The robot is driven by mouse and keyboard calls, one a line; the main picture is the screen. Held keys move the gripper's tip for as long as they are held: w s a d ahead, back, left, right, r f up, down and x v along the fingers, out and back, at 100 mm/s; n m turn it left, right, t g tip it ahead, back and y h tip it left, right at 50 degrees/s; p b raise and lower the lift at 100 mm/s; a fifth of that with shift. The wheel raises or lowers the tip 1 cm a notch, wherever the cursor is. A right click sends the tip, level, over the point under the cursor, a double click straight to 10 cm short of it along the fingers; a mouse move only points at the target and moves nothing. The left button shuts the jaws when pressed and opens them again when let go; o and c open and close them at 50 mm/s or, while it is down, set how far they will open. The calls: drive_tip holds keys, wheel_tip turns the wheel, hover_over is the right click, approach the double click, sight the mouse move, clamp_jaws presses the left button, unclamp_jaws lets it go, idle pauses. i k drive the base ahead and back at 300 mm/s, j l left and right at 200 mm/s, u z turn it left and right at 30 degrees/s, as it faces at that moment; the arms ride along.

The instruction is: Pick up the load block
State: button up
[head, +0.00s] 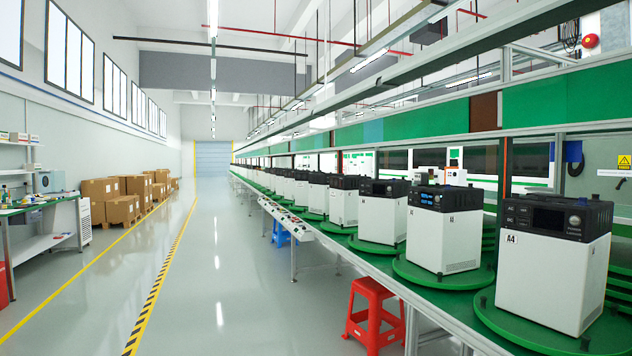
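I cannot tell which thing is the load block; nothing in view is clearly marked as one. The nearest unit on the line is a white box with a black top (548,275), labelled A4, standing upright on a round green turntable (489,318) at the right. A similar box with a lit blue display (444,232) stands behind it on another green turntable (408,274). Several more such boxes recede down the line. My gripper is not in view.
A red stool (373,308) stands beside the line's front edge, and a blue stool (281,238) is farther back. The grey aisle (225,290) is clear. Cartons (122,210) and a workbench (30,207) line the left side.

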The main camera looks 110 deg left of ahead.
sight(421, 179)
drive_tip(key=u, duration=3.45)
drive_tip(key=i+j, duration=0.15)
drive_tip(key=i, duration=0.3)
drive_tip(key=i+j, duration=0.1)
drive_tip(key=i, duration=0.4)
drive_tip(key=i+j, duration=0.15)
drive_tip(key=i, duration=0.3)
drive_tip(key=i+j+z, duration=0.1)
drive_tip(key=i, duration=0.35)
drive_tip(key=i+j, duration=0.2)
drive_tip(key=i, duration=0.25)
